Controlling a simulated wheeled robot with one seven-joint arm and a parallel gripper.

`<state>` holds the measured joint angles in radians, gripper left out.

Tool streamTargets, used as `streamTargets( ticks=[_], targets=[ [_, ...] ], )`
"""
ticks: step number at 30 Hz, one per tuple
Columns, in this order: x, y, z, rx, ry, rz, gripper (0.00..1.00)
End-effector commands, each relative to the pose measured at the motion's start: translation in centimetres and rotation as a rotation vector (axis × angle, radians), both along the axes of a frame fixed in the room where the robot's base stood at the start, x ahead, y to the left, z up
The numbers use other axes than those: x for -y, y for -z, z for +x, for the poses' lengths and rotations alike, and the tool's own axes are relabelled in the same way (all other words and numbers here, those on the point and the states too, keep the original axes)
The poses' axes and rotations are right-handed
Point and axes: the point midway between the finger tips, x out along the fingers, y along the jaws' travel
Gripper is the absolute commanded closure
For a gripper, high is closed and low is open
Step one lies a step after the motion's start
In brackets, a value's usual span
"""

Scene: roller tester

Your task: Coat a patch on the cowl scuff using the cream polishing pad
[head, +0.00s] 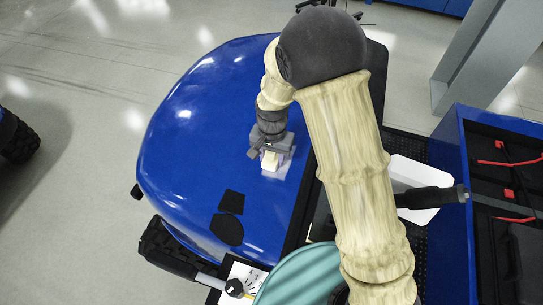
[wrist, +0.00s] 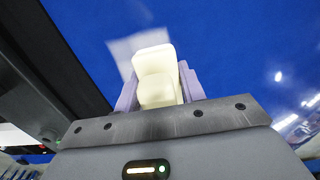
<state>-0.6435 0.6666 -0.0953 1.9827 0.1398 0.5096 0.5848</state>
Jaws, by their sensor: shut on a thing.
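The cream polishing pad (head: 270,161) is held in my gripper (head: 270,150) over the right part of the blue cowl (head: 190,130). In the wrist view the pad (wrist: 156,75) sits between the two purple-grey fingers of my gripper (wrist: 158,92), which is shut on it. A pale whitish scuff (wrist: 130,44) shows on the blue surface just beyond the pad, partly hidden by it. In the head view a faint pale area borders the pad. I cannot tell whether the pad touches the cowl.
A blue cabinet with a dark tool drawer (head: 505,165), a white tray (head: 410,180) and a teal round thing (head: 300,278) are at the right and front.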

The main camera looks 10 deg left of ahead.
Motion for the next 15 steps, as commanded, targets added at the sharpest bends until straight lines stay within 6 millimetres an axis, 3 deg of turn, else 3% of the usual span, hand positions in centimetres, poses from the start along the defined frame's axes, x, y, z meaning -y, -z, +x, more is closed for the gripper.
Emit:
streamTargets(
  ticks=[15],
  targets=[
    [0.0, -4.7, 0.0, 0.001, 0.0, 0.001, 0.97]
  ],
)
